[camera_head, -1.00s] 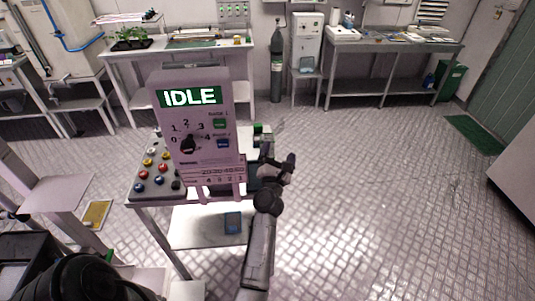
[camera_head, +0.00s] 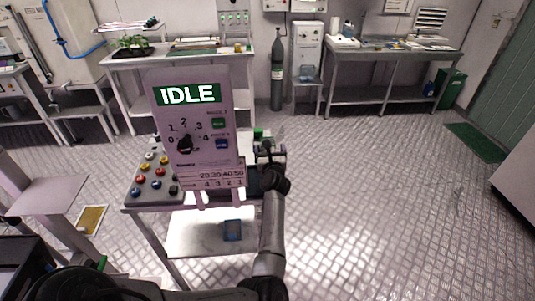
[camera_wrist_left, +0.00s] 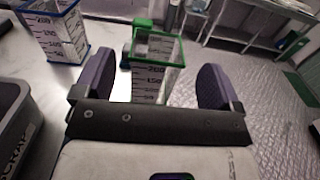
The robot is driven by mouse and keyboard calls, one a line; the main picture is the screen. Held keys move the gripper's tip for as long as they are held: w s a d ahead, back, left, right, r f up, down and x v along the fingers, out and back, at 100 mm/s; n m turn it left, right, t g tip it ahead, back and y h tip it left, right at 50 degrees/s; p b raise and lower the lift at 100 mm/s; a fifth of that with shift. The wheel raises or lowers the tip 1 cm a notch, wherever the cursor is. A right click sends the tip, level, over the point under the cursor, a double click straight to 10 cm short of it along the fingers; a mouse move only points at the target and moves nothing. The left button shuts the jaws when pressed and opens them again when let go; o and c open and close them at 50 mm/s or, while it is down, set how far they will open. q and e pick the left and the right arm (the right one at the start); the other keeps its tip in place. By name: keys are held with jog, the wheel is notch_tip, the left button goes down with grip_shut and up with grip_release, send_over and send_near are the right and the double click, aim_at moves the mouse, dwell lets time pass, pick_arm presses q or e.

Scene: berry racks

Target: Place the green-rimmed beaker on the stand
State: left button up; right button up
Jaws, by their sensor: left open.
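The green-rimmed beaker (camera_wrist_left: 158,72) is clear with dark graduation marks. It stands ahead of my left gripper (camera_wrist_left: 158,82) in the left wrist view, lined up between the two spread fingers, with a gap at each side. Its lower part is hidden by the gripper body. In the head view my left gripper (camera_head: 268,150) is at the right edge of the table, partly beside the IDLE panel. A green piece (camera_wrist_left: 143,25) with a dark base shows just behind the beaker; I cannot tell whether it is the stand. My right gripper is not in view.
A blue-rimmed beaker (camera_wrist_left: 55,38) stands to the left on the white table. A grey bin marked SCRAP (camera_wrist_left: 22,125) is nearer. The IDLE panel (camera_head: 200,135) hides much of the tabletop in the head view. A button box (camera_head: 152,178) is at left; floor at right is clear.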

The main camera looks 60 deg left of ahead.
pick_arm(q)
jog(key=shift+b+x, duration=1.15)
jog(key=shift+x, duration=1.5)
jog(key=shift+c, duration=0.3)
jog(key=c, duration=1)
jog(key=shift+r, duration=0.1)
jog(key=shift+s+r+p, duration=0.1)
jog(key=shift+r+p, duration=0.5)
jog(key=shift+p, duration=0.1)
jog(key=w+d+r+p, duration=0.1)
jog(key=d+r+p, duration=0.3)
jog(key=d+r, duration=0.5)
jog(key=d, duration=0.2)
jog(key=shift+d+r+p, duration=0.25)
jog(key=shift+d+p, duration=0.1)
jog(key=shift+p, duration=0.05)
